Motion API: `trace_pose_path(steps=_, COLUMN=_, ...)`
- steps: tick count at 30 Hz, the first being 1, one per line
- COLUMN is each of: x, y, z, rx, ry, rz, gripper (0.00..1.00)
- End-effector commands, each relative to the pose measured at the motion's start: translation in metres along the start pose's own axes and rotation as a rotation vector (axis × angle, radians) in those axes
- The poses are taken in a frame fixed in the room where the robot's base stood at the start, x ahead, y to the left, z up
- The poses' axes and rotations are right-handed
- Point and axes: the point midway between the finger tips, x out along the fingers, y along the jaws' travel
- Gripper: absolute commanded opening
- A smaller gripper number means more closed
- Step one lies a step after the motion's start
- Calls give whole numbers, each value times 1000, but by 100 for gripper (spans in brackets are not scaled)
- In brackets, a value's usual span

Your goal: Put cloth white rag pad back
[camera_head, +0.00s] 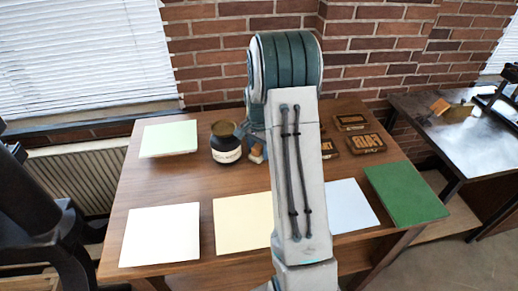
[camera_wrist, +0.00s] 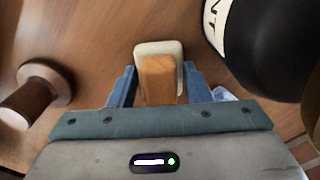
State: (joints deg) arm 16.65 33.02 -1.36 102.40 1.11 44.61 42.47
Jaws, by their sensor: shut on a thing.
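The white rag pad (camera_wrist: 158,48) has a pale rounded base and an orange-brown block handle. In the wrist view my gripper (camera_wrist: 158,75) has its blue fingers on both sides of the handle and is shut on it. The wooden table lies beneath the pad; I cannot tell whether the pad touches it. In the head view a small part of the pad (camera_head: 256,154) shows just right of the dark ink jar (camera_head: 226,144). My arm hides most of the gripper there.
The jar (camera_wrist: 270,45) is close on the right in the wrist view, and a brown turned-wood knob (camera_wrist: 40,90) is on the left. Paper sheets (camera_head: 160,236) line the table's front. A green board (camera_head: 406,193) and dark type blocks (camera_head: 366,143) lie right.

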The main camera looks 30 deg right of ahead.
Motion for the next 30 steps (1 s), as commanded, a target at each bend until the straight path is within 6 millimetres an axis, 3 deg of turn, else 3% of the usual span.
trace_pose_path(steps=4, x=5, y=0, z=0, rx=0, ry=0, rz=0, gripper=23)
trace_pose_path(steps=5, x=3, y=0, z=0, rx=0, ry=0, rz=0, gripper=53)
trace_pose_path(steps=6, x=3, y=0, z=0, rx=0, ry=0, rz=0, gripper=64)
trace_pose_path(steps=7, x=3, y=0, z=0, rx=0, ry=0, rz=0, gripper=66)
trace_pose_path(steps=19, x=-6, y=0, z=0, rx=0, ry=2, rz=-1, gripper=66)
trace_pose_path(steps=30, x=-82, y=-1, z=-1, rx=-1, ry=4, rz=-3, gripper=66)
